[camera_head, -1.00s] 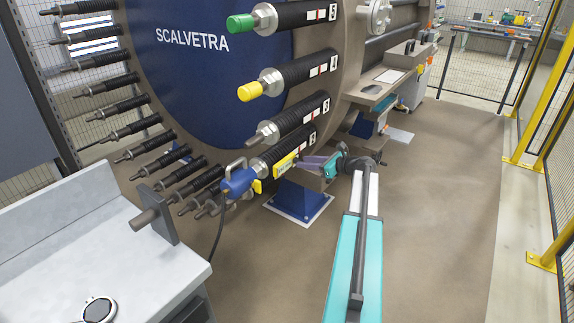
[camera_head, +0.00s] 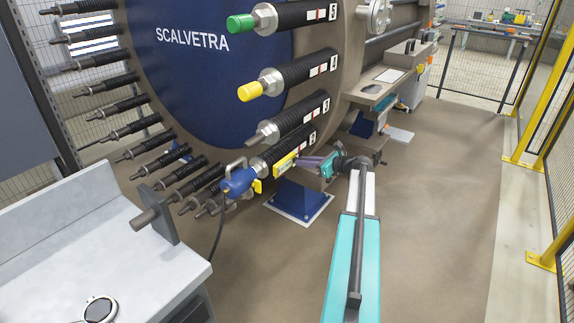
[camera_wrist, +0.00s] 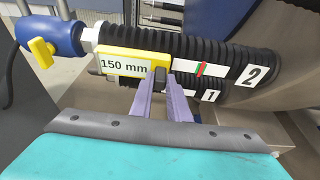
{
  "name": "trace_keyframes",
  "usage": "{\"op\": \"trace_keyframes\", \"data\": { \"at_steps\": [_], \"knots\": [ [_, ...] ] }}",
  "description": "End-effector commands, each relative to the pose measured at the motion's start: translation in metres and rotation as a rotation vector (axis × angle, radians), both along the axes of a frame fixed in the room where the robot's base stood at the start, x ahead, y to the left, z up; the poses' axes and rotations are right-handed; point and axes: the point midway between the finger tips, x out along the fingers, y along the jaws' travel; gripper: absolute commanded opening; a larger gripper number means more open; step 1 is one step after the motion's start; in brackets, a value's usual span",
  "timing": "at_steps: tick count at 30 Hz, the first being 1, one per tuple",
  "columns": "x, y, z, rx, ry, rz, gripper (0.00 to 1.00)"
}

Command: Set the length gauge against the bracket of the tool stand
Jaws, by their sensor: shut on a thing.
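The length gauge (camera_head: 285,162) is a yellow block with a white label; the label reads "150 mm" on the gauge in the wrist view (camera_wrist: 134,63). My gripper (camera_head: 301,163) has its purple fingers shut on the gauge's right end, also seen at the fingers in the wrist view (camera_wrist: 167,75). The gauge lies alongside the black ribbed spring of rod 2 (camera_wrist: 218,54), beside the blue tool's nut; I cannot tell whether it touches. A dark upright plate with a round peg, possibly the bracket (camera_head: 163,211), stands at the grey bench's right edge (camera_head: 105,225).
The blue tool (camera_head: 238,181) with a yellow lever and a hanging cable sits on the rod end. Rods with yellow (camera_head: 250,91) and green (camera_head: 240,23) caps project above. A round dial (camera_head: 99,309) lies on the bench. Open floor (camera_head: 440,200) is at right, before the yellow-framed fence.

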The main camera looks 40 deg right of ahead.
Motion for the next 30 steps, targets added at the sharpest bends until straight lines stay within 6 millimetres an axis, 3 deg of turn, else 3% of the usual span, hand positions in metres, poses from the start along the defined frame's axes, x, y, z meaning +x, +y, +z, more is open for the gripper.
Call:
{"op": "trace_keyframes", "data": {
  "at_steps": [30],
  "knots": [
    [-0.022,-0.006,0.001,0.001,-0.001,-0.001,0.0]
  ]
}}
